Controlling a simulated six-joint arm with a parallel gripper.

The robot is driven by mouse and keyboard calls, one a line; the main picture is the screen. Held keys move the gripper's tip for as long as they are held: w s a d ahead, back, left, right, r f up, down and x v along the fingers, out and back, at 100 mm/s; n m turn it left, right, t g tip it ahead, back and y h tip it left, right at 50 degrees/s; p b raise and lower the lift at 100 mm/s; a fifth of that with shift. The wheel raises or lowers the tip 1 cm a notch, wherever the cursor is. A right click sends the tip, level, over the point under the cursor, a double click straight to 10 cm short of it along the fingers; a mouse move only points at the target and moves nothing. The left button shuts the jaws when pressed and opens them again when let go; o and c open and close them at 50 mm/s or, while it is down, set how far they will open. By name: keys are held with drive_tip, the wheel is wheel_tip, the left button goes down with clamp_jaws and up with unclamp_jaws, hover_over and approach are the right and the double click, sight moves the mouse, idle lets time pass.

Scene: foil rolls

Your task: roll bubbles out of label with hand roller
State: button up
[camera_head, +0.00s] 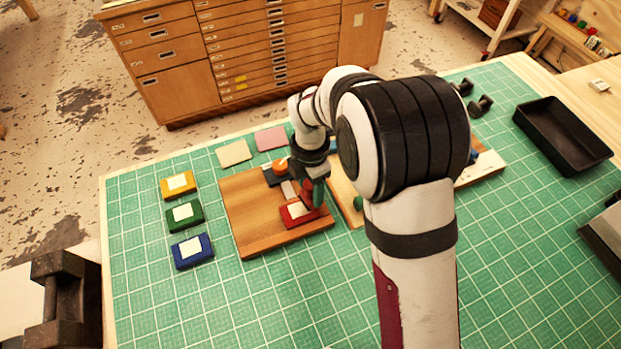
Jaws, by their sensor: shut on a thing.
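A red block (306,217) with a white label (297,209) lies on a brown wooden board (258,225), near its right side. My arm hides part of the board's right side. Any bubbles in the label are too small to see.
Yellow (178,184), green (184,215) and blue (192,250) blocks with white labels lie left of the board. Beige (234,153) and pink (271,138) cards lie behind it. A black tray (561,134) stands at right. The front of the green mat (270,310) is clear.

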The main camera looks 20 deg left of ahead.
drive_tip(key=shift+f, duration=0.65)
drive_tip(key=shift+s+a+f, duration=0.2)
drive_tip(key=shift+f, duration=0.1)
clamp_jaws()
drive_tip(key=shift+s+a, duration=1.9)
drive_tip(key=shift+w+d, duration=2)
drive_tip(key=shift+w, duration=0.05)
drive_tip(key=shift+w+d+r, duration=0.1)
drive_tip(key=shift+r, duration=4.05)
